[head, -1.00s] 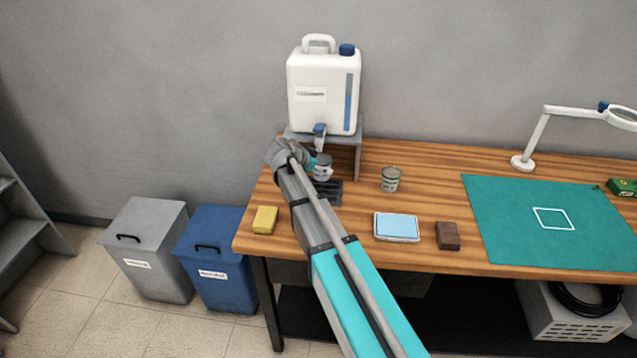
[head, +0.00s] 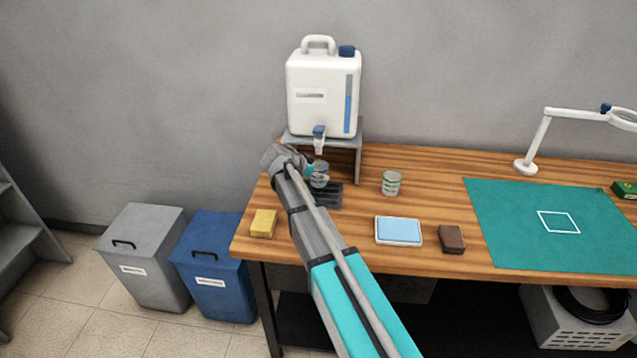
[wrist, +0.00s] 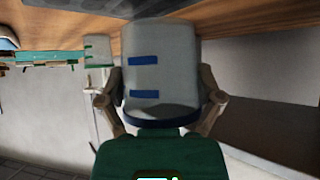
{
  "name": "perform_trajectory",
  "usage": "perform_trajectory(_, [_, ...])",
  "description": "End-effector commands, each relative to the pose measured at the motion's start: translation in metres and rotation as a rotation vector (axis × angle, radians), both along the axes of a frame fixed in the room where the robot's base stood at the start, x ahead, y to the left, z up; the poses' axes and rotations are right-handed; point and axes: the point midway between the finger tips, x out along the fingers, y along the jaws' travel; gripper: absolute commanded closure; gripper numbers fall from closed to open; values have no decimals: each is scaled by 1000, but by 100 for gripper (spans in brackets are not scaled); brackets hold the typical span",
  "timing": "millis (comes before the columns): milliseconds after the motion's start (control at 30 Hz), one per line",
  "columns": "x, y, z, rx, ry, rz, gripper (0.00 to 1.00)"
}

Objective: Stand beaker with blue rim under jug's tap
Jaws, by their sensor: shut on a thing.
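The beaker with blue rim (head: 320,176) is below the tap, partly hidden by my gripper (head: 308,171). In the wrist view, my gripper (wrist: 160,100) is shut around this beaker (wrist: 160,75), with a finger on each side. Its blue marks and dark blue rim show there. The picture looks upside down. A dark slatted tray (head: 331,197) lies under the beaker; I cannot tell whether they touch.
A second beaker (head: 391,183) with green marks stands to the right, also in the wrist view (wrist: 97,52). A yellow sponge (head: 263,223), blue-topped box (head: 398,231) and brown block (head: 451,239) lie near the front edge. A green mat (head: 510,225) covers the right.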

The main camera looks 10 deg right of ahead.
Motion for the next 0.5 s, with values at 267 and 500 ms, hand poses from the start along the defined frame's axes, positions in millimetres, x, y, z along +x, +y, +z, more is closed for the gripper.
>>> perform_trajectory(267, [-1,0,-25,0,0,0,56])
perform_trajectory(500, [-1,0,-27,0,0,0,56])
